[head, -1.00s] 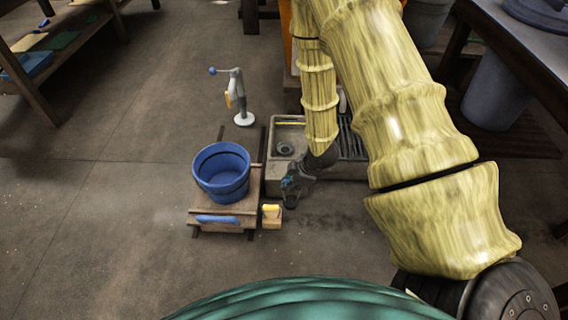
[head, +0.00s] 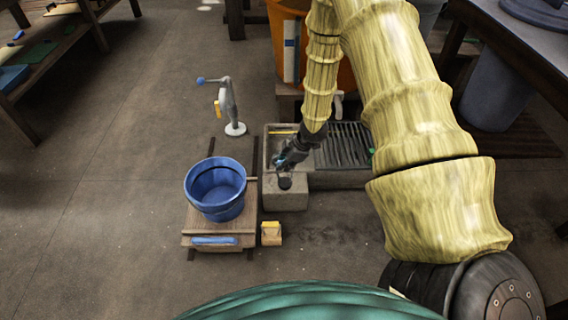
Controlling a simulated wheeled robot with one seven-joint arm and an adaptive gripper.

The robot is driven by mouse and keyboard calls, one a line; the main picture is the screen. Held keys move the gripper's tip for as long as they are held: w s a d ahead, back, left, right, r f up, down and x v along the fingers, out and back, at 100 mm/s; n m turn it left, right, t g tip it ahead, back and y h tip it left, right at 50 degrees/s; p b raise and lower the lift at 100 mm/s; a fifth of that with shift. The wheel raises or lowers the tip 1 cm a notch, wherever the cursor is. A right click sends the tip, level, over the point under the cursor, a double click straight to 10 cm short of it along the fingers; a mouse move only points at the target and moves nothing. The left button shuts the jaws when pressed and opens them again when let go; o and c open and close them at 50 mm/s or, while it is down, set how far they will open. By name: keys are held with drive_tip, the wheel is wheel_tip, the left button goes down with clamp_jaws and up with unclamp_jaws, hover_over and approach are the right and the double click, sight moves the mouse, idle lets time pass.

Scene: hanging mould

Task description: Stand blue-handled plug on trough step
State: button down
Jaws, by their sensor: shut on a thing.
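My gripper (head: 284,164) is shut on the blue-handled plug, over the near end of the stone trough (head: 270,135). A little of the plug's blue handle (head: 280,161) shows at the fingers. The plug's dark round body (head: 285,183) shows just below them, over the top of the trough step (head: 285,201), the pale block at the trough's near left end. I cannot tell whether the plug touches the step or hangs slightly above it. My fingers and wrist hide much of the handle and part of the basin.
A blue bucket (head: 216,190) stands on a wooden stand (head: 250,212) left of the step. A small yellow-topped block (head: 271,233) is on the floor nearby. A grey post with a blue knob (head: 231,108) rises behind. A dark grate (head: 345,146) covers the trough's right part.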

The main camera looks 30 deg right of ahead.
drive_tip(key=shift+w+d+f+b, duration=0.35)
drive_tip(key=shift+w+f+b, duration=0.1)
drive_tip(key=shift+w+f, duration=0.2)
drive_tip(key=shift+w+d+f+b, duration=0.4)
drive_tip(key=shift+w+f+b, duration=0.05)
drive_tip(key=shift+w+f, duration=0.2)
drive_tip(key=shift+w+d+f+b, duration=0.35)
drive_tip(key=shift+w+f+b, duration=0.1)
drive_tip(key=shift+w+f, duration=0.15)
drive_tip(key=shift+f, duration=0.2)
drive_tip(key=c, duration=1.4)
unclamp_jaws()
drive_tip(key=shift+o, duration=0.2)
drive_tip(key=shift+r, duration=0.15)
